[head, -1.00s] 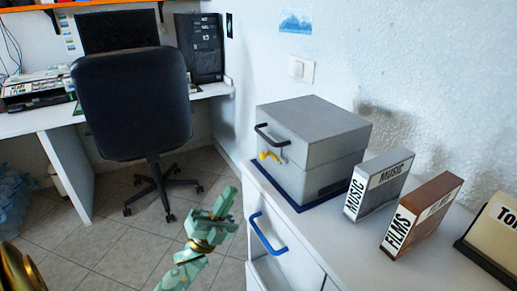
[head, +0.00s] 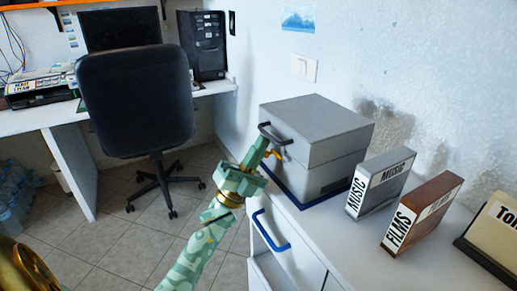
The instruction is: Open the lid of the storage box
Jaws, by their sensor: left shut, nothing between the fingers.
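The grey storage box (head: 338,155) stands on the white cabinet, on a dark blue base. Its lid (head: 318,120) is down, with a black handle (head: 277,133) on the front. A yellow latch on the box front is mostly hidden behind my gripper. My left gripper (head: 262,145) is shut and empty, raised in front of the box close to the handle and latch; I cannot tell whether it touches either. My right gripper is not in view.
A grey MUSIC case (head: 382,180) and a brown FILMS case (head: 425,212) stand right of the box. The cabinet (head: 330,235) has a blue handle (head: 270,232) below the box. A black office chair (head: 137,100) and a desk are at the left.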

